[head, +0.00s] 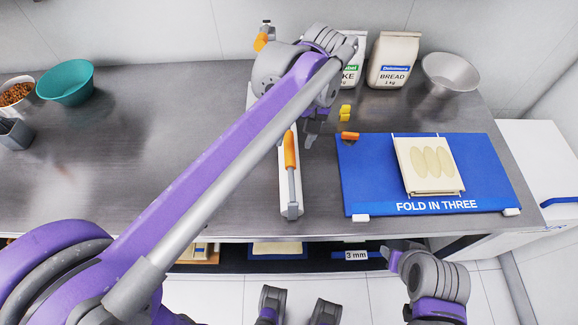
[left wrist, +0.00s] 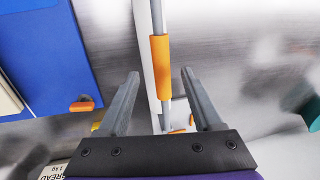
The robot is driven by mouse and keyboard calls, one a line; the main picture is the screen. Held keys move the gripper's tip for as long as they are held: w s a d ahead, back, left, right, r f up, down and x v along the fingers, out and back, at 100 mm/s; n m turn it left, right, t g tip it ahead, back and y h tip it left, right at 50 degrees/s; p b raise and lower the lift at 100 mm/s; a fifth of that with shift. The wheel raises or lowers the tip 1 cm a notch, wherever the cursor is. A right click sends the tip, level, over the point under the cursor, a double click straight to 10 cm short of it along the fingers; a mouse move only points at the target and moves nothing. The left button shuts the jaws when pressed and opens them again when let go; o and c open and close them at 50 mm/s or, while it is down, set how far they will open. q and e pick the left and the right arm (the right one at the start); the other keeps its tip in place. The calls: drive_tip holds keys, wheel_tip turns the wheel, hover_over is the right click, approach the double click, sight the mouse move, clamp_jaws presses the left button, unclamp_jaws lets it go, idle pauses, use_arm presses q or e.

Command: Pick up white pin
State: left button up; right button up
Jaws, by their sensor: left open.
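A long white bar (head: 283,195) lies front to back on the steel table, with a grey rod and an orange grip (head: 290,150) along it. I cannot tell whether this bar is the white pin. My left gripper (head: 311,128) is at its far end. In the left wrist view the open fingers of my left gripper (left wrist: 160,73) stand on either side of the white bar (left wrist: 147,60) and the rod with its orange grip (left wrist: 160,62). Nothing is visibly clamped. My right gripper (head: 396,252) is low in front of the table; its jaws are unclear.
A blue mat (head: 370,185) with a folded cream sheet (head: 430,165) lies to the right. Bags, including a bread bag (head: 393,60), and a steel bowl (head: 450,72) stand behind. A teal bowl (head: 66,83) is far left. The left-middle table is clear.

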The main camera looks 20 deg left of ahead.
sight(290, 147)
use_arm(q)
drive_tip(key=f, duration=0.1)
drive_tip(key=a+f, duration=0.1)
drive_tip(key=f, duration=0.3)
drive_tip(key=shift+w+a+f, duration=0.1)
drive_tip(key=shift+a, duration=0.15)
clamp_jaws()
idle(1.2)
